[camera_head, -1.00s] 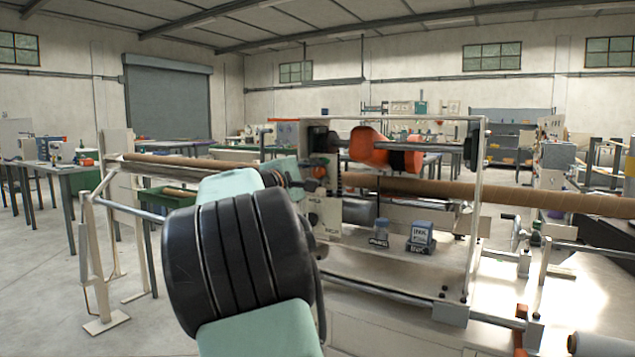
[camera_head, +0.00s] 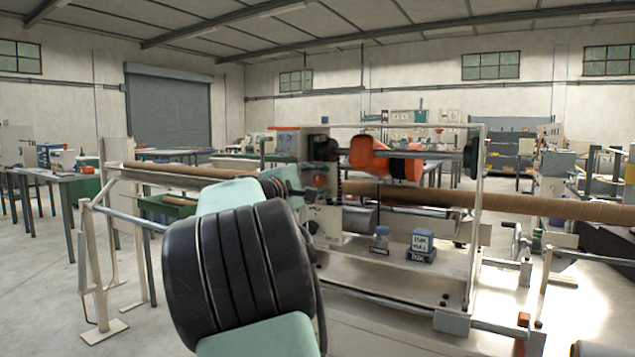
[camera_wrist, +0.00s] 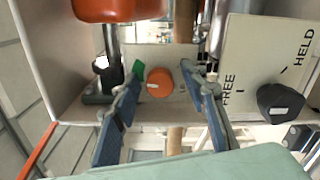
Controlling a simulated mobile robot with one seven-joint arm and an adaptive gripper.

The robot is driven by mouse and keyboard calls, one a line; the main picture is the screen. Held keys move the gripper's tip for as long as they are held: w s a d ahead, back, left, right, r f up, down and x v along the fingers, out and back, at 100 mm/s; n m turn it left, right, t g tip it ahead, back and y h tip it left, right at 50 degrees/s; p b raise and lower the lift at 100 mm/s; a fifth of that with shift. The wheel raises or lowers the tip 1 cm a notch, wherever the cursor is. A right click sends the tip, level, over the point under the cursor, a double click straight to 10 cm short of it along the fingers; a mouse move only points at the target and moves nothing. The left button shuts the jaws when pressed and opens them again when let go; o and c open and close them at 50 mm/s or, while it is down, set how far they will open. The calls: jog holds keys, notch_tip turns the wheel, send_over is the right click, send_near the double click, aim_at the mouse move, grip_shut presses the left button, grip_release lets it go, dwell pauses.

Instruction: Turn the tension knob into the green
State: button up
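In the wrist view an orange knob (camera_wrist: 160,82) with a small pale mark on its face sits on a pale panel. A green patch (camera_wrist: 138,67) lies at its upper left, partly behind a fingertip; I take it for the green zone. My gripper (camera_wrist: 160,80) is open, with one blue finger on each side of the knob in the picture. I see a gap to the right finger; whether the left one touches the knob I cannot tell. In the head view my arm hides most of the gripper.
Right of the gripper is a black knob (camera_wrist: 281,103) on a plate marked FREE and HELD. A large orange part (camera_wrist: 115,8) hangs at the top of the wrist view. In the head view a long brown tube (camera_head: 530,206) runs right; small blue-topped items (camera_head: 422,243) stand on the bed.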

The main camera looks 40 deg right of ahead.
jog(key=v, duration=1.2)
